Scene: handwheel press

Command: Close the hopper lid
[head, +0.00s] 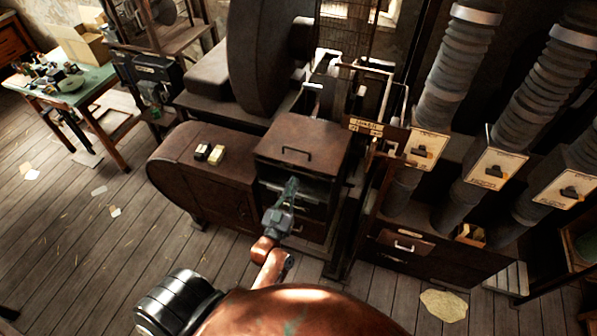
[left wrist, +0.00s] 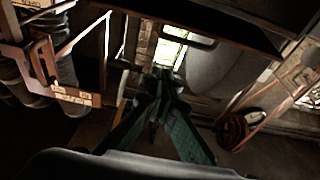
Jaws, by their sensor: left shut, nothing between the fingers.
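The brown hopper lid (head: 302,140), a flat rusty panel with a dark bar handle, is on top of the boxy cabinet in the middle of the head view. Below its front edge is a gap with a paler inside; how far the lid stands open is hard to tell. My left gripper (head: 291,186) is shut and empty, its tips in front of the gap just below the lid's front edge. Whether they touch it cannot be told. The shut fingers also show in the left wrist view (left wrist: 163,78), below a dark panel edge. My right gripper is not in view.
A rounded brown housing (head: 200,175) with two small blocks stands left of the cabinet. Ribbed ducts (head: 455,65) with switch plates rise on the right, above a dark drawer unit (head: 395,250). A green table (head: 75,85) is far left. Floor is open at left.

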